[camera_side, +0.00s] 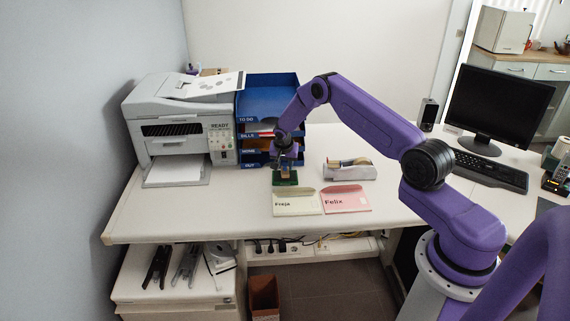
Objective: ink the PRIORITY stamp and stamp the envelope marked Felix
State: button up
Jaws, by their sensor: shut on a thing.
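My gripper (286,161) points down and is shut on a small stamp (285,172). The stamp is over a dark green ink pad (285,181) on the desk; I cannot tell whether it touches the pad. Its label is too small to read. The pink envelope marked Felix (346,198) lies flat to the right and nearer the front edge. A cream envelope marked Freja (297,203) lies left of it, just in front of the pad.
A blue letter tray stack (268,92) stands behind my gripper, with a printer (180,120) on its left. Monitor (499,103) and keyboard (488,170) are at right. The desk's left front is clear.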

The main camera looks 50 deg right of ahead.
jog(key=shift+f, duration=0.5)
dwell(0.8)
jog(key=shift+r, duration=3.55)
jog(key=shift+s+d+f+m, duration=0.1)
jog(key=shift+s+d+m, duration=0.05)
jog(key=shift+s+m, duration=0.4)
jog(key=s+a+f+m+g+y, duration=0.1)
jog(key=s+m+g, duration=0.5)
jog(key=s+m, duration=1.45)
jog(key=shift+s+f+n, duration=0.5)
jog(key=shift+f+n, duration=0.1)
jog(key=shift+f, duration=0.35)
jog(key=shift+s+f+n, duration=0.55)
jog(key=shift+f+n, duration=0.05)
jog(key=shift+f, duration=0.3)
jog(key=shift+s+f+n, duration=0.5)
jog(key=shift+f+n, duration=0.1)
jog(key=shift+f, duration=0.35)
jog(key=shift+a+f, duration=0.1)
jog(key=shift+f, duration=0.5)
